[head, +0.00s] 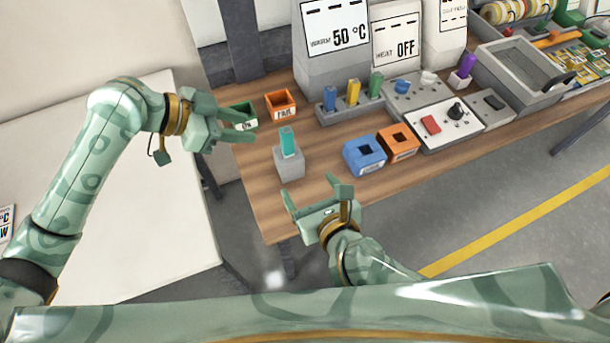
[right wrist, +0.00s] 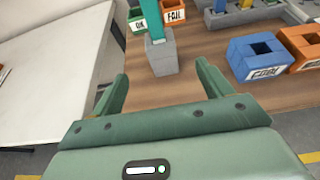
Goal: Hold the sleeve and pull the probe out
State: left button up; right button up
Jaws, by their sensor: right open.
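A teal upright bar (head: 288,142) stands in a small grey block (head: 289,164) near the table's left front edge. I take these as the probe and sleeve, but cannot tell where one ends. The right wrist view shows the bar (right wrist: 153,20) and the block (right wrist: 163,60) just beyond the fingers. My left gripper (head: 248,125) is open and empty, left of and behind the bar, in front of the green bin. My right gripper (head: 310,188) is open and empty, nearer to me than the block; it also shows in the right wrist view (right wrist: 162,74).
A green OK bin (head: 240,112) and an orange FAIL bin (head: 281,103) stand behind the bar. Blue (head: 363,155) and orange (head: 398,142) square holders stand to the right. A grey rack (head: 345,112) holds coloured bars. Table wood (head: 325,165) between block and blue holder is clear.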

aim_at(286, 151)
jog(key=x, duration=1.6)
jog(key=shift+f, duration=0.1)
jog(key=c, duration=1.5)
jog(key=shift+o, duration=0.2)
